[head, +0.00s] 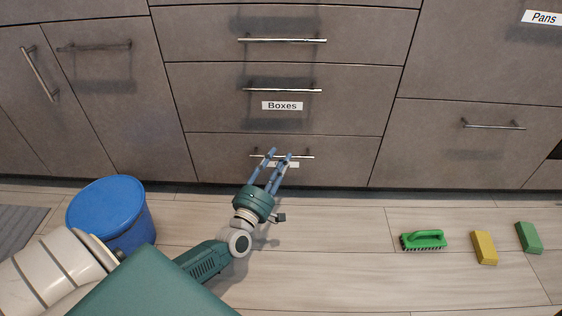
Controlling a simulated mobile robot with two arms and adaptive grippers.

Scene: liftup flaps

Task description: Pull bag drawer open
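The lowest drawer (350,165) of the middle cabinet column is closed, flush with the front. Its label is mostly hidden behind my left gripper, so I cannot read it. A thin bar handle (303,157) runs across this drawer. My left gripper (281,153) reaches up to the handle from below, with its fingers apart and their tips at the bar. I cannot tell whether the fingers touch the handle. My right gripper is not in view.
A drawer labelled Boxes (350,100) is above, closed. A blue bin (107,205) stands left of my arm. A green brush (423,240), a yellow sponge (484,247) and a green sponge (529,237) lie on the floor at right.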

